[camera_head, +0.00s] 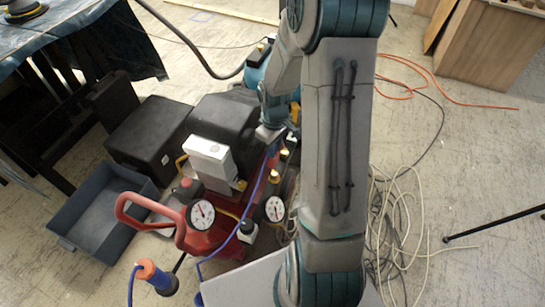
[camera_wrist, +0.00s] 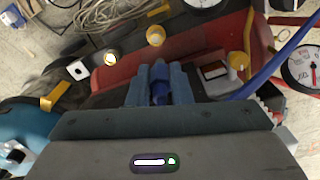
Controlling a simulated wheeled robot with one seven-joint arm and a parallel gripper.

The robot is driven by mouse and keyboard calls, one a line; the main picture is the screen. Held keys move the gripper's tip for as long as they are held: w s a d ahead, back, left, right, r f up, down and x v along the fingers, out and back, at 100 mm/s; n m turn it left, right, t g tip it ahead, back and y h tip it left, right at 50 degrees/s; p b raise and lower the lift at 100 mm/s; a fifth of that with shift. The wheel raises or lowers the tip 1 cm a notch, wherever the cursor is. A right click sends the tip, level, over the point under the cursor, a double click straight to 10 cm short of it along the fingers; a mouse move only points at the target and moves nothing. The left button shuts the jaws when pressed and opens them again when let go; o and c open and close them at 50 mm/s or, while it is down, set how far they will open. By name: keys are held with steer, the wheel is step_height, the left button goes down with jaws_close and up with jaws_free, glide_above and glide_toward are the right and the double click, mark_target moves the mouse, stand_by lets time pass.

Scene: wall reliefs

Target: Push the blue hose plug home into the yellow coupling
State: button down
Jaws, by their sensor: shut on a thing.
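In the wrist view, my gripper (camera_wrist: 160,80) is shut on the blue hose plug (camera_wrist: 159,90), which sits between its two fingers. A yellow coupling (camera_wrist: 155,37) lies just beyond the fingertips, in line with the plug. A gap shows between the plug's front and the coupling in this view, but the depth is hard to judge. A blue hose (camera_wrist: 275,65) runs in from the right towards the gripper. In the head view, my arm partly covers the gripper, and the plug cannot be made out there.
A red compressor (camera_head: 215,240) with dials (camera_head: 201,214) stands below the arm. A black case (camera_head: 150,135) and an open grey bin (camera_head: 100,215) stand left. Loose cables (camera_head: 400,215) lie on the floor at right.

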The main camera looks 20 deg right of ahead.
mark_target(276, 151)
steer(key=shift+w+d+f+b, duration=0.15)
steer(key=shift+f+b, duration=0.35)
steer(key=shift+f, duration=0.25)
steer(key=shift+w+d+f+b, duration=0.15)
steer(key=shift+f+b, duration=0.3)
steer(key=shift+f, duration=0.25)
steer(key=shift+s, duration=0.1)
steer(key=shift+f+b, duration=1.9)
steer(key=shift+f, duration=1)
steer(key=shift+f+b, duration=0.65)
steer(key=shift+f, duration=0.95)
steer(key=c, duration=1.2)
jaws_free()
steer(key=shift+c, duration=0.2)
steer(key=shift+r, duration=0.1)
steer(key=shift+r, duration=0.1)
step_height(276, 151, up, 14)
steer(key=p, duration=0.5)
steer(key=shift+f+p, duration=0.2)
steer(key=shift+p, duration=0.15)
